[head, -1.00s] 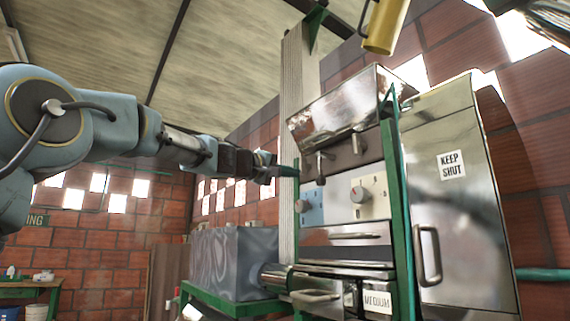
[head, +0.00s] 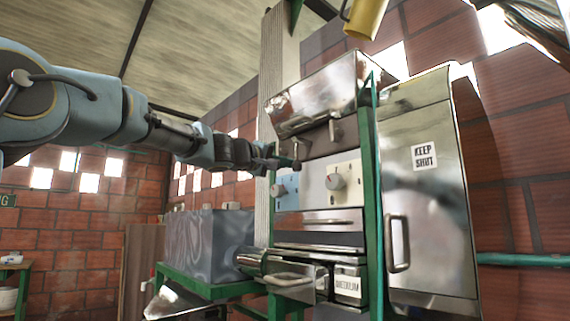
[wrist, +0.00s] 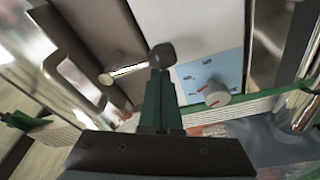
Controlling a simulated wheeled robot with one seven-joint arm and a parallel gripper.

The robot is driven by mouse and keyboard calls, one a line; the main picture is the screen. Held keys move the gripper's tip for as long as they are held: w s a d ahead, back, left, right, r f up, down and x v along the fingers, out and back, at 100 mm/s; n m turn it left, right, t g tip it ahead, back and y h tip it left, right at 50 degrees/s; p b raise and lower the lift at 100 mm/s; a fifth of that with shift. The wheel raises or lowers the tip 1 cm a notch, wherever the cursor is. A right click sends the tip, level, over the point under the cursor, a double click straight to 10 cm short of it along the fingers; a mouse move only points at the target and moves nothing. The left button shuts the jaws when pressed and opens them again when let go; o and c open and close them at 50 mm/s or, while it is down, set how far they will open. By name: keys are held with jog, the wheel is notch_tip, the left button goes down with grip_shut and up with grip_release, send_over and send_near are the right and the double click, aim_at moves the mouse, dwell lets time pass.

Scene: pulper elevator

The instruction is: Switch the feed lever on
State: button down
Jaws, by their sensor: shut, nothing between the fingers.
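Two short metal levers hang on the brown strip below the machine's hopper: a left lever (head: 297,152) and a right lever (head: 335,131). No label shows which one is the feed lever. My gripper (head: 279,163) is shut and empty, just left of the left lever's knob. In the wrist view, the green fingers of my gripper (wrist: 160,76) point at the dark knob of a lever (wrist: 161,56), whose bright shaft runs left to a round pivot. The fingertips overlap the knob's lower edge; I cannot tell whether they touch it.
A green post (head: 369,200) and a steel cabinet marked KEEP SHUT (head: 432,220) stand to the right. A grey box (head: 208,238) sits at lower left.

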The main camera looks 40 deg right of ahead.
aim_at(297, 165)
jog(key=shift+s+f+n, duration=0.1)
jog(key=shift+s+n, duration=0.35)
jog(key=shift+n, duration=0.35)
jog(key=s+n+p, duration=0.1)
jog(key=n, duration=0.1)
jog(key=s+n+y+p, duration=0.1)
jog(key=shift+s+a+r+n, duration=0.1)
jog(key=shift+s+r+n, duration=0.1)
jog(key=shift+n, duration=0.2)
jog(key=s+n+p, duration=0.1)
jog(key=n+p, duration=0.1)
jog(key=s+r+n+y+p, duration=0.1)
jog(key=s+n+p, duration=0.1)
jog(key=n+p, duration=0.1)
jog(key=shift+s+a+r+n, duration=0.1)
jog(key=shift+n, duration=0.2)
jog(key=shift+s+r, duration=0.1)
jog(key=shift+s, duration=0.05)
dwell(0.5)
jog(key=w+f+b, duration=0.2)
jog(key=w, duration=0.1)
jog(key=shift+w+d+f, duration=0.2)
jog(key=shift+d+f, duration=0.1)
jog(key=shift+d, duration=0.05)
jog(key=s+a+r+b, duration=0.1)
jog(key=a+b, duration=0.3)
jog(key=a, duration=0.6)
jog(key=shift+r, duration=0.25)
